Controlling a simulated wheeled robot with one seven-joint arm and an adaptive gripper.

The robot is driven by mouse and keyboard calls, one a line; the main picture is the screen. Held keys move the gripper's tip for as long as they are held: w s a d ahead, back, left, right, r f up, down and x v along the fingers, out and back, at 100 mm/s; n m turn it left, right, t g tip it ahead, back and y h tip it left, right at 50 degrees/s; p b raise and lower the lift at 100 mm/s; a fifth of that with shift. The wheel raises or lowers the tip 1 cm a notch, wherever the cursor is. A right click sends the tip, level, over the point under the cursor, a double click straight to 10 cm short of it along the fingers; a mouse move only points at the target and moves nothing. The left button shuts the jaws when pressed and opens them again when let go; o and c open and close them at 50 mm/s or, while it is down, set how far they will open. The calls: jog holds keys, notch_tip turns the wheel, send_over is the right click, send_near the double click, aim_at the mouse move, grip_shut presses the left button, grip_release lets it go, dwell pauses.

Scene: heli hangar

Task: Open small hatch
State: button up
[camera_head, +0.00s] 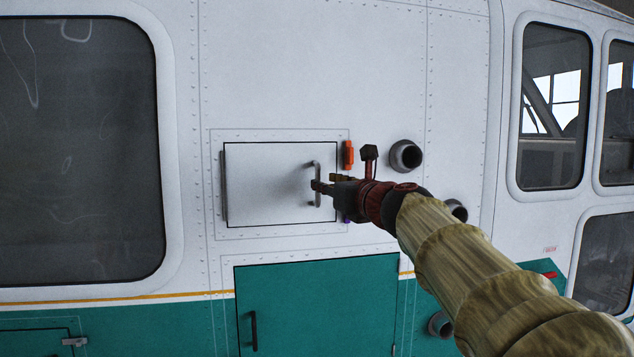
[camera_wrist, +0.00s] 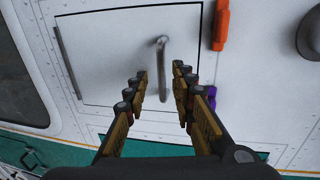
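The small hatch (camera_head: 265,185) is a white rectangular panel on the helicopter's side, closed flush with the skin. Its hinge runs along the left edge. A grey vertical bar handle (camera_head: 318,172) stands near its right edge. My gripper (camera_head: 322,187) is at the handle in the head view. In the wrist view the hatch (camera_wrist: 110,50) fills the upper middle, and the handle (camera_wrist: 164,65) hangs between and beyond the two fingers. My gripper (camera_wrist: 162,80) is open, with its fingers apart on either side of the handle's lower part. I cannot tell whether either finger touches it.
An orange latch piece (camera_head: 348,155) sits right of the hatch, with a purple piece (camera_wrist: 211,92) lower down. Round grey pipes (camera_head: 406,156) stick out to the right. A larger teal door (camera_head: 315,305) with a dark handle is below. Windows flank the panel.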

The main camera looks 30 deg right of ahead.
aim_at(318, 200)
jog(key=w, duration=0.6)
jog(key=shift+d+f+p, duration=0.15)
jog(key=shift+d+p, duration=0.2)
jog(key=shift+d, duration=0.05)
jog(key=shift+s, duration=0.1)
jog(key=shift+c, duration=1.3)
grip_shut()
